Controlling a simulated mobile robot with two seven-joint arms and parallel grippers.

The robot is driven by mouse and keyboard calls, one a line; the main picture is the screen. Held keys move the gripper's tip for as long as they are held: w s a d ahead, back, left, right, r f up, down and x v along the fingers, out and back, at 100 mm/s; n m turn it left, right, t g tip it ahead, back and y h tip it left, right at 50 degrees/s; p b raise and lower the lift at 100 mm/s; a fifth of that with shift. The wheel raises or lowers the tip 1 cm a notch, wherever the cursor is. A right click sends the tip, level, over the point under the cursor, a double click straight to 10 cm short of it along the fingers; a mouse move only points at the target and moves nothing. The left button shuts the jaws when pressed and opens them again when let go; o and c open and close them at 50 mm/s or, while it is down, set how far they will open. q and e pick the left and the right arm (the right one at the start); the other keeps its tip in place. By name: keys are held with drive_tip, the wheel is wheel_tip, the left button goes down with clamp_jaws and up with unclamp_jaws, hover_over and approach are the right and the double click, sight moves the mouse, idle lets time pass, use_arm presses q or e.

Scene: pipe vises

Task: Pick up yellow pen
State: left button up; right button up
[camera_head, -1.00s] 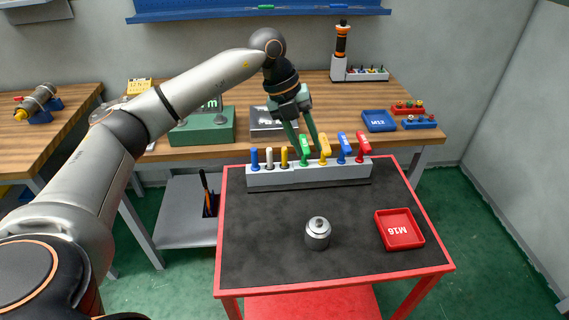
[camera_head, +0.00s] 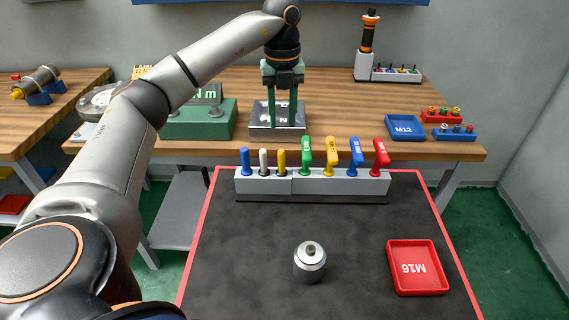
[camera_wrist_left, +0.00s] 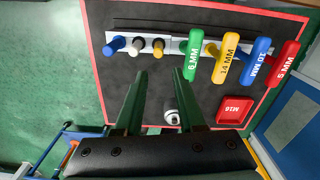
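The yellow pen (camera_head: 281,161) stands upright in the white rack (camera_head: 315,186), between a white pen (camera_head: 263,161) and a green-handled tool (camera_head: 305,151). In the left wrist view the yellow pen (camera_wrist_left: 158,46) shows end-on, ahead of the fingers and between their lines. My left gripper (camera_head: 283,124) is open and empty, fingers pointing down. It hangs above and behind the rack, apart from the pen. Its two green fingers also show in the left wrist view (camera_wrist_left: 162,88). My right gripper is not in view.
A blue pen (camera_head: 245,161) stands at the rack's left end. Yellow, blue and red handled tools stand to the right. A metal cylinder (camera_head: 309,262) and a red M16 tray (camera_head: 417,267) are on the dark cart top (camera_head: 240,265). The cart's left front is clear.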

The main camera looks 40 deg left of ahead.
sight(282, 151)
use_arm(q)
wheel_tip(282, 151, down, 8)
drive_tip(key=shift+r, duration=0.1)
drive_tip(key=f, duration=0.5)
drive_tip(key=shift+a+f, duration=0.1)
drive_tip(key=shift+a, duration=0.2)
clamp_jaws()
